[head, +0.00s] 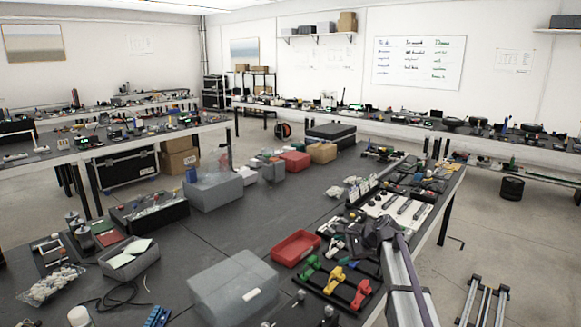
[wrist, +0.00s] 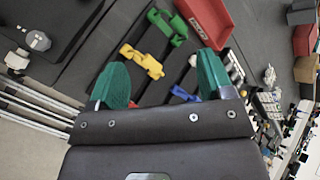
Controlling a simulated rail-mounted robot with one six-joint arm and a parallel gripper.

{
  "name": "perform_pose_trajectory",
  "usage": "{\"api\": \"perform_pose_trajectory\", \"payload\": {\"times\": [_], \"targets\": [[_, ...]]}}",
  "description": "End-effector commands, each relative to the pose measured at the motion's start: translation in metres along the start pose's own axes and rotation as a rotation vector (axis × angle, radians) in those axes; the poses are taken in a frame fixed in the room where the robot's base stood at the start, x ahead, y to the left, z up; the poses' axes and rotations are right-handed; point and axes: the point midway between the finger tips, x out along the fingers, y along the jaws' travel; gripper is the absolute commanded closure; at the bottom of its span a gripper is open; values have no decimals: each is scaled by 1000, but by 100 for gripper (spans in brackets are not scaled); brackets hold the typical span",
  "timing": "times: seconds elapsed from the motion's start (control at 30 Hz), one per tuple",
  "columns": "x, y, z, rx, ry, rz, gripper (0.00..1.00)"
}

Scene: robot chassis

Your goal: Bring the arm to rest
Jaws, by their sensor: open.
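My gripper (wrist: 161,80) shows in the wrist view with two green fingertips spread apart and nothing between them. It is above the dark bench top, over a black rack holding coloured pieces. A yellow piece (wrist: 142,62) and a green piece (wrist: 168,27) lie beyond the fingers, and a blue piece (wrist: 184,94) shows between them. In the head view, my arm reaches over the right side of the bench, and its gripper is hard to make out.
A red tray (head: 295,248) lies beside the rack, with green (head: 311,268), yellow (head: 334,279) and red (head: 361,294) pieces near it. A grey lidded box (head: 233,288) stands to the left. The bench middle (head: 235,234) is mostly clear.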

Motion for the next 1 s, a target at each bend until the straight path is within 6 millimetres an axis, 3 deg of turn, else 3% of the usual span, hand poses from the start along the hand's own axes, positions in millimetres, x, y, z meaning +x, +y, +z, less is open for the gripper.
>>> {"api": "perform_pose_trajectory", "payload": {"times": [0.03, 0.17, 0.3, 0.4, 0.43, 0.5, 0.57, 1.0], "targets": [[-4, 30, 10, -112, 25, 56, 26], [-18, 113, 34, -490, 74, 271, 26], [-51, 232, 70, -928, 61, 606, 26], [-76, 297, 90, -1102, 38, 801, 26], [-81, 311, 96, -1121, 40, 838, 26], [-88, 333, 105, -1138, 52, 886, 26], [-86, 339, 112, -1151, 49, 888, 26], [-81, 334, 113, -1159, 45, 884, 26]]}}
